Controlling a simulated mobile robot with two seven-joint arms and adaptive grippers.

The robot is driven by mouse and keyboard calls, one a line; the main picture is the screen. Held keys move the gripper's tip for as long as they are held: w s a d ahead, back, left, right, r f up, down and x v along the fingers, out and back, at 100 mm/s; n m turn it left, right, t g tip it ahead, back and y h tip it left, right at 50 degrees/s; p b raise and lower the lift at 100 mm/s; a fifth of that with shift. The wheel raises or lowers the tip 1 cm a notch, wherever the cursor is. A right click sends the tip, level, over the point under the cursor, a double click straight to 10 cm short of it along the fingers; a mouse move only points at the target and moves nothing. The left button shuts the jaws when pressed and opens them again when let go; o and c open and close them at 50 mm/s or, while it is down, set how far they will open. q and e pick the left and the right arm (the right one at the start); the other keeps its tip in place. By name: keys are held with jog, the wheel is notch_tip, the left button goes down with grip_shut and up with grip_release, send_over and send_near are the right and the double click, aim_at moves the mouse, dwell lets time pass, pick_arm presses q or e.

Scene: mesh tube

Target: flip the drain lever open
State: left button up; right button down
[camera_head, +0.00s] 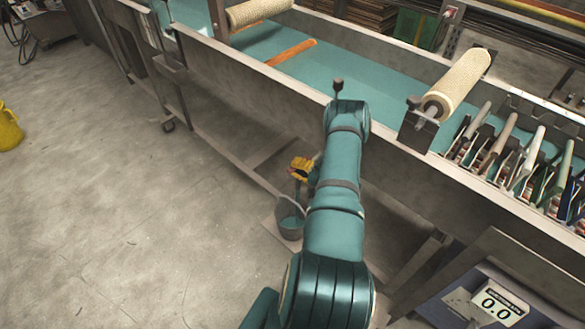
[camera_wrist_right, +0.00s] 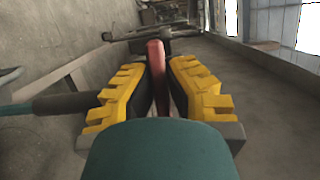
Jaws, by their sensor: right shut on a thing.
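My right gripper (camera_head: 301,168), with yellow ridged fingers, is low beside the trough, largely below its near wall. In the right wrist view my right gripper (camera_wrist_right: 158,90) is shut on a red lever (camera_wrist_right: 156,62), which stands between the two fingers. The lever's far end meets a dark bar or pipe. In the head view the lever cannot be made out behind the gripper and my arm. My left gripper is in neither view.
A grey bucket (camera_head: 290,218) with teal liquid stands below the gripper. The long trough (camera_head: 225,58) holds teal liquid, with cream rollers (camera_head: 460,84) across it. A yellow object (camera_head: 9,128) is far left. The concrete floor on the left is largely clear.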

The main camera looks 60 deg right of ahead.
dwell(0.3)
jog(key=c, duration=1)
grip_release()
jog(key=o, duration=0.4)
jog(key=r, duration=0.5)
jog(key=shift+w+d+r, duration=0.2)
jog(key=shift+r, duration=0.1)
jog(key=r, duration=0.4)
jog(key=shift+s+a, duration=0.2)
jog(key=shift+a, duration=0.1)
jog(key=c, duration=0.4)
jog(key=shift+d+r, duration=0.1)
jog(key=shift+r, duration=0.15)
